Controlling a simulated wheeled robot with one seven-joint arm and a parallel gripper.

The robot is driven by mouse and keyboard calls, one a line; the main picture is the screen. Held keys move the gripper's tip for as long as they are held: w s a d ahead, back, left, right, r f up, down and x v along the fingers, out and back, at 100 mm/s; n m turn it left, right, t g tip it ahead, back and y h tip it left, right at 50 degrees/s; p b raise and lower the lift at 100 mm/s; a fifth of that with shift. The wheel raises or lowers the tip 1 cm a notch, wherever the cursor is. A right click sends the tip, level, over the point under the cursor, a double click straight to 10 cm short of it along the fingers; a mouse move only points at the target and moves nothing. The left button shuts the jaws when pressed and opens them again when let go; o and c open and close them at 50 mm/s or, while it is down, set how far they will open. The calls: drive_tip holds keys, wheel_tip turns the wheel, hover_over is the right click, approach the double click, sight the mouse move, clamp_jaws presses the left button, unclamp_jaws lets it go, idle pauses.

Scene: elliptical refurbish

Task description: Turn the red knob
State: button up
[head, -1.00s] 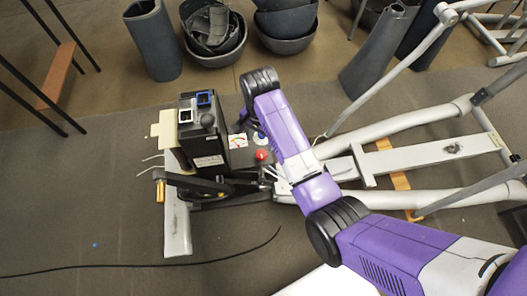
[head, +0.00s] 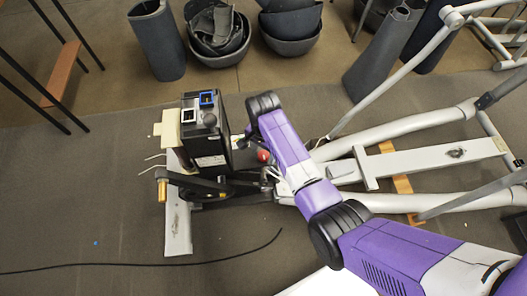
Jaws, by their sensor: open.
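A red knob (head: 263,156) sits on a grey panel beside a black box (head: 205,130) in the head view. Its top shows just left of my purple forearm link. My wrist ends in a black joint above and slightly left of the knob. The dark end of my gripper (head: 249,131) shows only in part below this joint, over the panel and apart from the red knob. Its fingers are small and mostly hidden, and nothing is seen held in it. The meter and blue knob of the panel are covered by my arm.
The white frame of the elliptical (head: 430,165) fills the right side, with tubes around my arm. A black cable (head: 130,265) lies on the floor at lower left. Dark bowls (head: 290,25) and a bin (head: 157,45) stand at the back. The left floor is mostly clear.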

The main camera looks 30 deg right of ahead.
clamp_jaws()
drive_tip(key=shift+r, duration=0.1)
drive_tip(key=m+p, duration=0.2)
drive_tip(key=m, duration=0.2)
drive_tip(key=shift+m, duration=0.4)
drive_tip(key=shift+m+p, duration=0.8)
drive_tip(key=shift+m, duration=1.7)
unclamp_jaws()
